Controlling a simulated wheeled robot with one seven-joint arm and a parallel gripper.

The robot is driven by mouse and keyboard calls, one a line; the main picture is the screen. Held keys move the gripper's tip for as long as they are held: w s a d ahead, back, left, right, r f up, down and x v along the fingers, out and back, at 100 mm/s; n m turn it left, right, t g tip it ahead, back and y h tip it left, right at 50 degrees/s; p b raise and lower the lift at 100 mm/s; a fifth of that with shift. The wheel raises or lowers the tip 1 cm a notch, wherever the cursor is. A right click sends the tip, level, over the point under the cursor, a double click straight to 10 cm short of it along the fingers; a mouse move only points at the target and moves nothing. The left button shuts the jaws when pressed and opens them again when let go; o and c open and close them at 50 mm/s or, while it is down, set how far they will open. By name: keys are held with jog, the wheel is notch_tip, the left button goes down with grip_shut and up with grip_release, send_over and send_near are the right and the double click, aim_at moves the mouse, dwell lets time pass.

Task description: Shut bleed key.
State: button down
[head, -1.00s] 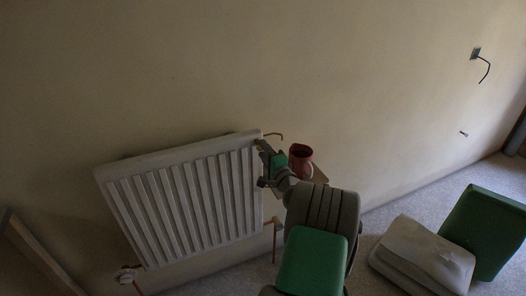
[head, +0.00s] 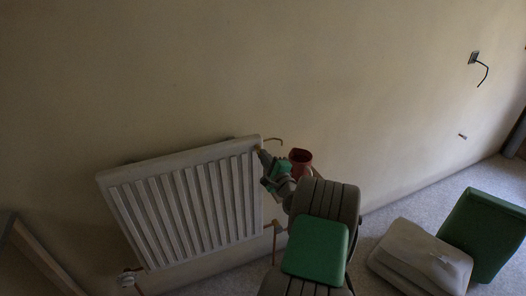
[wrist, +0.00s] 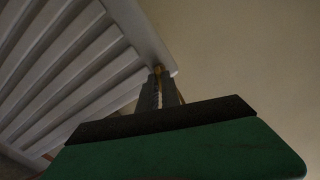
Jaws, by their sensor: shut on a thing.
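The bleed key (wrist: 158,70) shows as a small brass-coloured piece between my fingertips in the wrist view, at the upper corner of the white radiator (head: 185,200). My gripper (head: 261,153) is at the radiator's top right corner in the head view, shut on the key; it also shows in the wrist view (wrist: 160,80). The fingers hide most of the key, so its exact angle cannot be told.
A thin bent copper-coloured piece (head: 274,140) sticks out behind the radiator corner.

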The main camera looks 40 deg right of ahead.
jog(key=m+p, duration=0.6)
jog(key=m, duration=0.8)
jog(key=shift+p, duration=0.4)
jog(key=c, duration=1.4)
grip_release()
